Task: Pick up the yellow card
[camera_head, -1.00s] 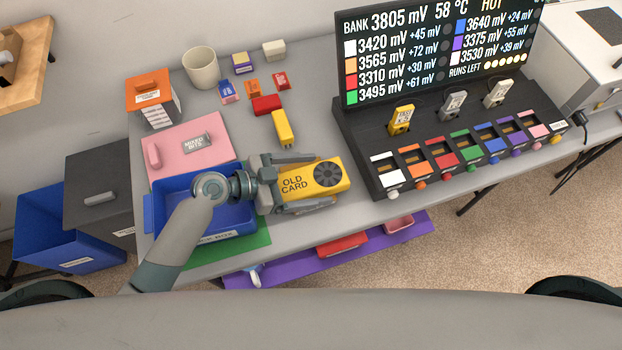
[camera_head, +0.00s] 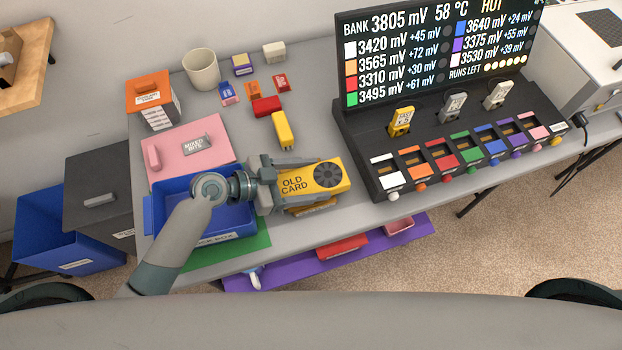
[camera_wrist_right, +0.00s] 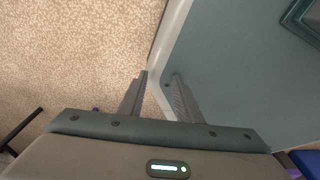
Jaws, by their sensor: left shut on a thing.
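The yellow card (camera_head: 325,177), labelled OLD CARD with a dark round fan at its right end, is on or just above the grey table, near its front edge. My left gripper (camera_head: 285,182) is shut on the card's left end, with its fingers along the card's long sides. The gripper partly hides that end, and I cannot tell whether the card is clear of the table. My right gripper (camera_wrist_right: 160,78) is open and empty in the right wrist view, with carpet and a pale blue-grey surface beyond it.
The black display console (camera_head: 370,160) with coloured slots stands to the right.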

